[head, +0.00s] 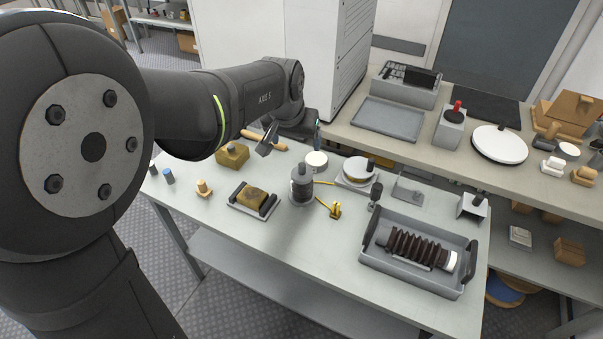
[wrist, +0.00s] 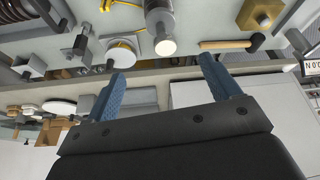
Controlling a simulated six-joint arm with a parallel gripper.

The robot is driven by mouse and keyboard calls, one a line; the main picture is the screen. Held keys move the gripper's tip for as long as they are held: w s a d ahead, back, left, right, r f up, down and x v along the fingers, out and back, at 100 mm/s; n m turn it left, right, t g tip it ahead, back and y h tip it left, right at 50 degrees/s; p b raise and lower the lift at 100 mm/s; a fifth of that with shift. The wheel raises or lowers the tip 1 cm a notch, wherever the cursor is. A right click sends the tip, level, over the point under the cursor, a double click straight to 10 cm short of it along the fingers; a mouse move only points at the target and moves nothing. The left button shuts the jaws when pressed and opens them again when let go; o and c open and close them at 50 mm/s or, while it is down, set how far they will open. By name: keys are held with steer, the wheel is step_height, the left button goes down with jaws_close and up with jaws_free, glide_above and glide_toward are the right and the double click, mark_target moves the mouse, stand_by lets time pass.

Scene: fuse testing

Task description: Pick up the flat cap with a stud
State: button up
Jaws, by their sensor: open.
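One plate (head: 407,190) lies behind the grey tray. In the wrist view these plates show at upper left, the first one (wrist: 82,46) nearer the middle. My gripper (wrist: 160,70) is open with nothing between its blue fingers. It is over the back of the bench, apart from both plates.
A grey cylinder (head: 301,187), a white-topped round piece (head: 316,159) and a disc with yellow wire (head: 357,171) stand mid-bench. A brass block (head: 232,155) and hammer (head: 252,135) are to the left. A grey tray (head: 385,268) holds a ribbed part. A tall white cabinet (head: 300,45) stands behind.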

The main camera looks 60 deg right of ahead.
mark_target(301, 166)
steer(key=x, duration=1.2)
steer(key=shift+f, duration=0.15)
steer(key=shift+x, duration=2.6)
steer(key=shift+w, duration=0.15)
steer(key=shift+c, duration=0.2)
steer(key=c, duration=1.1)
